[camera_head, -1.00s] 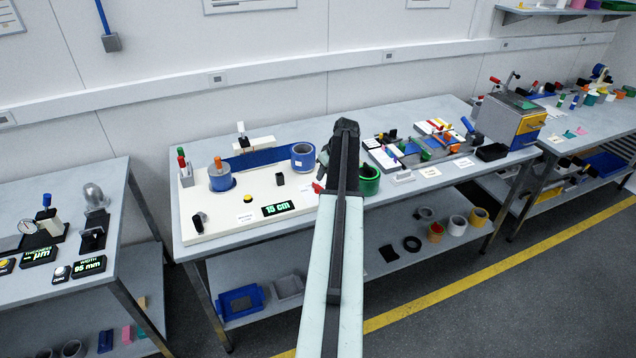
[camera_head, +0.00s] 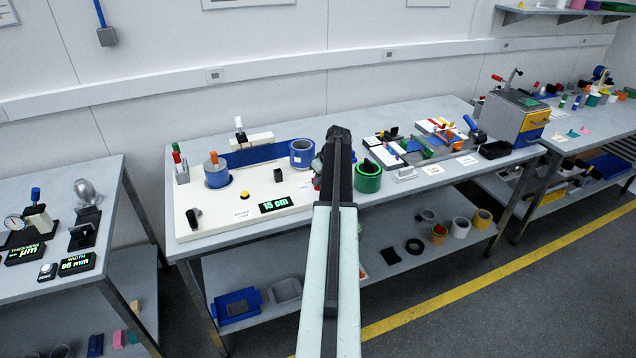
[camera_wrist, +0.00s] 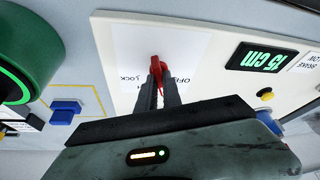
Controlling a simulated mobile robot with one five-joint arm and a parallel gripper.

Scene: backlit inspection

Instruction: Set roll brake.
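In the wrist view a red lever (camera_wrist: 156,68) stands on the cream board, over a white label that reads OPEN and LOCK in part. My gripper (camera_wrist: 160,82) is right at this lever, with a dark finger on each side of its lower part. Whether the fingers press on it cannot be told. In the head view my arm hides most of the gripper and the lever. A blue roll (camera_head: 217,172) on the board and a green roll (camera_head: 368,177) at the board's right show there. The green roll also shows in the wrist view (camera_wrist: 28,55).
The cream board (camera_head: 215,228) carries a 15 cm display (camera_head: 275,204), a yellow button (camera_head: 244,196) and a black knob (camera_head: 193,217). A second blue roll (camera_head: 301,153) stands at its back right. A blue block (camera_wrist: 65,110) lies near the green roll.

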